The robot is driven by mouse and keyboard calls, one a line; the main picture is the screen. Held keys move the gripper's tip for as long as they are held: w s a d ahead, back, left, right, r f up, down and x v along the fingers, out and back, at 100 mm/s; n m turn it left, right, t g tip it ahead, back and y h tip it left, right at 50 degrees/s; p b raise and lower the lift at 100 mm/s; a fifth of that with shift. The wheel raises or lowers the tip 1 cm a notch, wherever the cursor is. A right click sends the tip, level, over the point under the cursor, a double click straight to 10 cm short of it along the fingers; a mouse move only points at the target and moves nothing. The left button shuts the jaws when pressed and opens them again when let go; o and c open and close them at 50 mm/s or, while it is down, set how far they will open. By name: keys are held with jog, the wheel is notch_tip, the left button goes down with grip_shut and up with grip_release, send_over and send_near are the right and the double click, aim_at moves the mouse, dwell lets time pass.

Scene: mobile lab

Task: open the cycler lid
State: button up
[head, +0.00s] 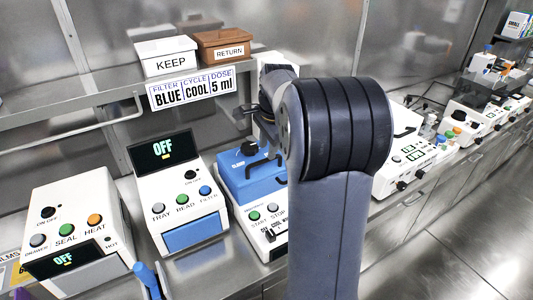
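The machine I take to be the cycler (238,205) stands on the bench left of my arm. It has a blue lid (242,186) with a black knob (249,148) and a dark handle-like part at its right, partly behind my arm. The lid looks down. On its white front are START and STOP buttons and a lever near the word COOL. My gripper (266,108) shows only in part, as dark pieces behind and left of my large grey arm link, above the machine's rear.
Left stand a reader-like box (178,213) with an OFF screen and a sealer (72,232). A shelf (75,112) above holds a white KEEP box (166,57) and a brown RETURN box (222,47). More machines (412,150) line the bench at right. Floor (470,230) is clear at right.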

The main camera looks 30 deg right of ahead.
aim_at(266, 159)
jog(key=shift+w+f, duration=0.2)
jog(key=shift+f, duration=0.75)
jog(key=shift+w+f, duration=0.15)
jog(key=shift+f, duration=0.8)
jog(key=shift+c, duration=0.4)
grip_shut()
